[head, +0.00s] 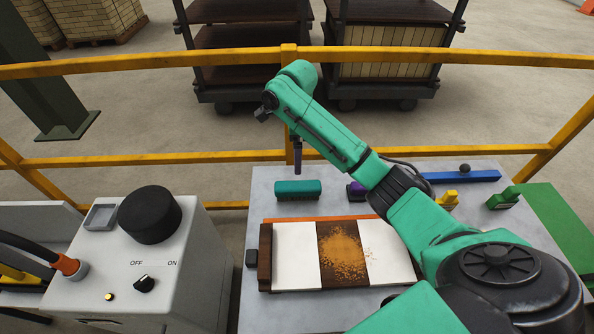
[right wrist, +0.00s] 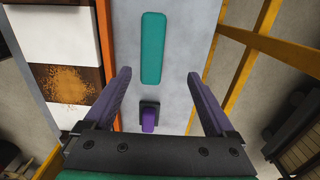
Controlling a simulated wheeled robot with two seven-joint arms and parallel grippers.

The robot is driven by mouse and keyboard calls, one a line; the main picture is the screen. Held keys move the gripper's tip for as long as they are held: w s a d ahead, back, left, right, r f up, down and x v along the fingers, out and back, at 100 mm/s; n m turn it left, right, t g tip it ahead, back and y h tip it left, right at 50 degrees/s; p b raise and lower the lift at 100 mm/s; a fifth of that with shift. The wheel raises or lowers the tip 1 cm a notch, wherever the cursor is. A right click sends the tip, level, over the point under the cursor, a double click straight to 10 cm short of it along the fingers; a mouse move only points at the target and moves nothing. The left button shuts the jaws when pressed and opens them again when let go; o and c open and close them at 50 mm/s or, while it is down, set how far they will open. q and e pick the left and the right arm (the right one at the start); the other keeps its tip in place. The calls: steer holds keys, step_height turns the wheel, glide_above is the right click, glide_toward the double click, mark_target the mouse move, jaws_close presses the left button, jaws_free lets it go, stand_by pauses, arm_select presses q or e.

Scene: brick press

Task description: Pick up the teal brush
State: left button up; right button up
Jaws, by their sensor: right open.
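The teal brush (head: 298,190) lies on the grey table, behind the brown board with white panels. In the right wrist view the teal brush (right wrist: 152,48) is a long rounded block, ahead of my jaws and roughly centred between them. My right gripper (head: 297,170) hangs above the table near the brush in the head view, with one purple finger visible. In the right wrist view my right gripper (right wrist: 159,76) has its two purple fingers spread wide with nothing between the tips. My left gripper is not in view.
A purple-and-black object (right wrist: 149,116) sits between my fingers' bases and the brush, partly hidden by my arm in the head view. The board (head: 265,258) carries orange powder. A blue bar (head: 465,177), yellow item (head: 448,199), green item (head: 503,198) and yellow railing (head: 180,160) stand around.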

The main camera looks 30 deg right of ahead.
steer(key=f, duration=0.2)
steer(key=s+f, duration=0.1)
steer(key=f, duration=0.1)
steer(key=s+a+f+p, duration=0.1)
steer(key=f, duration=0.1)
steer(key=shift+s+f, duration=0.1)
steer(key=shift+f, duration=0.1)
steer(key=f, duration=0.4)
steer(key=f+p, duration=0.1)
steer(key=f, duration=0.1)
steer(key=shift+w+d+f, duration=0.2)
steer(key=shift+w+f, duration=0.1)
steer(key=shift+f, duration=0.2)
steer(key=c, duration=0.3)
jaws_close()
step_height(320, 180, up, 14)
steer(key=b, duration=0.2)
arm_select(q)
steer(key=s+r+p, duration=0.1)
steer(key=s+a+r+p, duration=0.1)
steer(key=p, duration=0.1)
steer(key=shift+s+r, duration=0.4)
arm_select(e)
step_height(320, 180, up, 6)
glide_above(298, 185)
